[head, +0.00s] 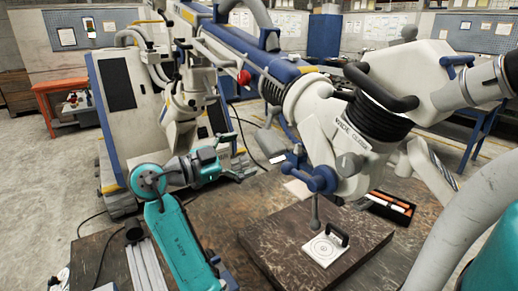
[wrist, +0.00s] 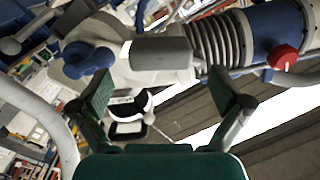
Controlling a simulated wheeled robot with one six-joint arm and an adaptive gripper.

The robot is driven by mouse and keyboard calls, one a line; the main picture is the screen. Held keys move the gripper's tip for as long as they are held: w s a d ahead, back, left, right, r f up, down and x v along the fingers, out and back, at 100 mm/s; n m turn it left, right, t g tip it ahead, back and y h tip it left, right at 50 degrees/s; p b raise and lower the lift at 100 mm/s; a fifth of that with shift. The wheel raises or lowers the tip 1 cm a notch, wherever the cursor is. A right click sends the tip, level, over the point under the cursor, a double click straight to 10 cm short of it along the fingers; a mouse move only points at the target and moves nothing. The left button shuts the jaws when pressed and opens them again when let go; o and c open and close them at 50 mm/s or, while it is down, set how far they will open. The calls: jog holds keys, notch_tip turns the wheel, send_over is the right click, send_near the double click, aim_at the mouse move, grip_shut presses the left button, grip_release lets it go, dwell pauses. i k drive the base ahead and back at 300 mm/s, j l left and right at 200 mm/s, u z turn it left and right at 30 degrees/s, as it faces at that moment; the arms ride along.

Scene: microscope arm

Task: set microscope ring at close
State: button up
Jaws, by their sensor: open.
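The microscope (head: 345,135) is a large white and blue arm with a black ribbed collar (head: 375,115) near its head. A blue multi-lobed knob (head: 318,179) sits on its lower side, and a red knob (head: 243,77) is farther up the arm. I cannot tell which part is the ring. My gripper (head: 243,168) is left of the microscope head, apart from it in the head view. In the wrist view my gripper (wrist: 163,92) is open and empty, with a grey cylinder (wrist: 162,53) beyond and between its fingers. The blue knob (wrist: 88,62) is left, the ribbed collar (wrist: 212,42) right.
A dark wooden board (head: 275,240) lies below the microscope, bearing a white plate (head: 323,249) with printed circles and a black handle. A tray with orange items (head: 390,207) lies to the right. A thick grey hose (head: 465,215) curves along the right side.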

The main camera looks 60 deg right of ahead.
aim_at(378, 122)
jog(key=k+j, duration=0.3)
jog(key=k, duration=0.15)
jog(key=k+j, duration=0.25)
jog(key=k, duration=0.25)
